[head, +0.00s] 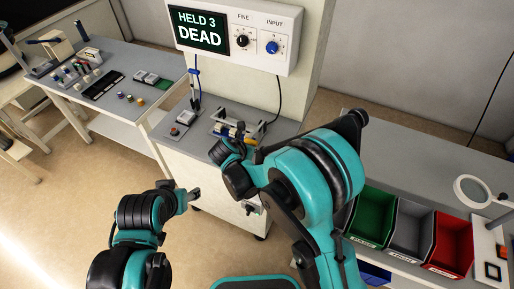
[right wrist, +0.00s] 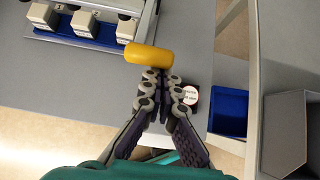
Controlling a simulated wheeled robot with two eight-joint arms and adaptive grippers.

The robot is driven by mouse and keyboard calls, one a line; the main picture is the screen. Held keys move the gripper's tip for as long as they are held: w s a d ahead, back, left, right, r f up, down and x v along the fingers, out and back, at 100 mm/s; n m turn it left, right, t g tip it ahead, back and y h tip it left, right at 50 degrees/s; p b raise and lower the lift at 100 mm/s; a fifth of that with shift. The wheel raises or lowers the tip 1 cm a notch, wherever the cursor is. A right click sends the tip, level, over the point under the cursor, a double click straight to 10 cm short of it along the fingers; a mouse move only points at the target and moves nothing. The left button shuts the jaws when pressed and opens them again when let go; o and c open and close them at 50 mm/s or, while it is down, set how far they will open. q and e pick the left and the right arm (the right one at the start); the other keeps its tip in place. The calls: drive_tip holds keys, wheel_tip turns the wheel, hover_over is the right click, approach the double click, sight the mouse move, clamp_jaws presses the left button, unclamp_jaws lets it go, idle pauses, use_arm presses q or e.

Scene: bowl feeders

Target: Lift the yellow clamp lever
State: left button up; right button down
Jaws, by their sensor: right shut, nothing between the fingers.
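The yellow clamp lever (right wrist: 148,54) is a smooth, rounded bar lying crosswise in the right wrist view. In the head view a small bit of yellow (head: 249,140) shows at the fixture on the cabinet, mostly hidden by my right arm. My right gripper (right wrist: 160,75) is shut and empty, its fingertips at the lower edge of the lever; I cannot tell whether they touch it. My left gripper (head: 193,196) is low in front of the cabinet, away from the lever. Its jaws are too small to judge.
A display box (head: 243,36) reading "HELD 3 DEAD" hangs above the cabinet. A blue tray (right wrist: 85,40) with pale blocks lies beyond the lever. A button box (head: 186,118) stands left of the fixture. Green, grey and red bins (head: 452,243) stand at the right.

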drive_tip(key=w+r+g+p, duration=0.1)
drive_tip(key=r+p, duration=0.1)
drive_tip(key=w+d+r+g+y+p, duration=0.1)
drive_tip(key=r+p, duration=0.1)
drive_tip(key=r+g+y+p, duration=0.1)
drive_tip(key=r+g, duration=0.1)
drive_tip(key=r, duration=0.1)
drive_tip(key=shift+w+d+p, duration=0.25)
drive_tip(key=shift+w+p, duration=0.15)
drive_tip(key=w+d+r+g+y+p, duration=0.1)
drive_tip(key=w+d+r+g+p, duration=0.1)
drive_tip(key=w+r, duration=0.3)
drive_tip(key=shift+w+d+g+y+p, duration=0.3)
drive_tip(key=shift+w+d+g+p, duration=0.1)
drive_tip(key=shift+w+d+p, duration=0.35)
drive_tip(key=shift+s+a+r, duration=0.1)
